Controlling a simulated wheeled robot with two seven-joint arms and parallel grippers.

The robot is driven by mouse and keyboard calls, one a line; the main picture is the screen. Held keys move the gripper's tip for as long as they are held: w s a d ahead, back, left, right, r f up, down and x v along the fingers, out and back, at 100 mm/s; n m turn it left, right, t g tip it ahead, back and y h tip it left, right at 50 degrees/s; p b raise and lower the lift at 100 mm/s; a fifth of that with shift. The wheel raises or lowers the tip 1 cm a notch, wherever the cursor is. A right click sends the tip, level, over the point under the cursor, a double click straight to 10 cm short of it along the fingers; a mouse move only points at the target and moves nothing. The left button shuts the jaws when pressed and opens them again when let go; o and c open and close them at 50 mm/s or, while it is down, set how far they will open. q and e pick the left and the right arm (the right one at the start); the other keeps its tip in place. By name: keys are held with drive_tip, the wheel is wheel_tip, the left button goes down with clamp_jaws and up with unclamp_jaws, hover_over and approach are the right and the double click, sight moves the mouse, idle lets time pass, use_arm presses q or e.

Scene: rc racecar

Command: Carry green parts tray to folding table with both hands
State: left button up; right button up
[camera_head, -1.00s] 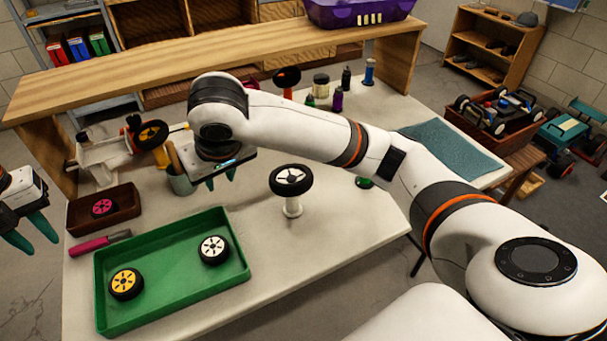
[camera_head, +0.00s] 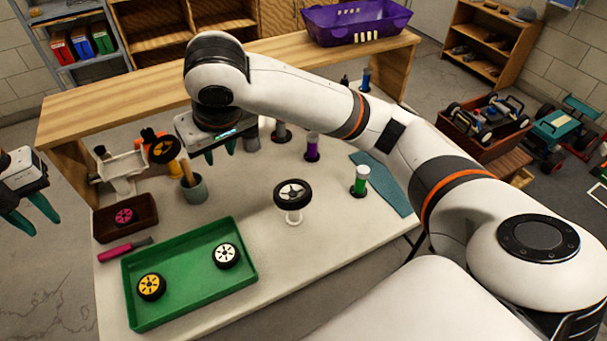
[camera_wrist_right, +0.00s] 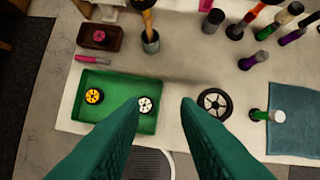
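The green parts tray (camera_head: 192,279) lies flat on a white-topped table (camera_head: 335,232) in the head view. It holds a yellow-hubbed wheel (camera_head: 151,287) and a white-hubbed wheel (camera_head: 226,256). In the right wrist view the tray (camera_wrist_right: 120,97) is at left, partly behind a finger. My left gripper (camera_head: 31,216) is open and empty, left of the tray and off the table's edge. My right gripper (camera_head: 220,152) is open and empty above the table, beyond the tray; its spread fingers fill the lower right wrist view (camera_wrist_right: 160,112). I cannot tell which table is the folding one.
A wheel on a stand (camera_head: 292,194) is right of the tray. A brown box (camera_head: 127,218) and a pink-handled tool (camera_head: 124,249) lie by its left side. A cup (camera_head: 194,188), bottles and a blue mat (camera_head: 385,188) are on the table. A wooden shelf (camera_head: 150,98) spans the back.

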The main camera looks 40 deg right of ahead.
drive_tip(key=v, duration=0.8)
drive_tip(key=shift+s+r, duration=0.2)
drive_tip(key=shift+s, duration=0.1)
